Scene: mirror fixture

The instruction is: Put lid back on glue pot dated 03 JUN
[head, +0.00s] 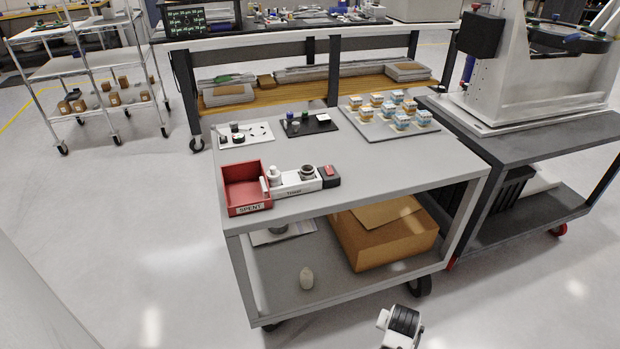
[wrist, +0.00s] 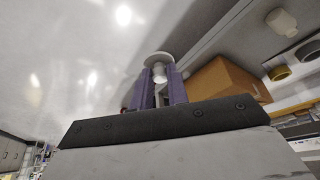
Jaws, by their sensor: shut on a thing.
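My gripper (wrist: 162,76) has its two purple fingers shut on a pale round lid (wrist: 158,57) with a short stem, held in the air over the floor in the wrist view. In the head view, a white tray (head: 296,186) with a label stands near the front edge of the grey cart top. It holds a white bottle-like pot (head: 274,175) and a dark-mouthed pot (head: 307,172). I cannot read a date on either, so I cannot tell which is the 03 JUN one.
A red bin (head: 228,190) marked SPENT adjoins the tray's left. A dark block with a red top (head: 329,175) is at its right. Small trays and a board of boxes (head: 386,128) stand farther back. A cardboard box (head: 384,235) and a pale bottle (head: 306,278) are on the lower shelf.

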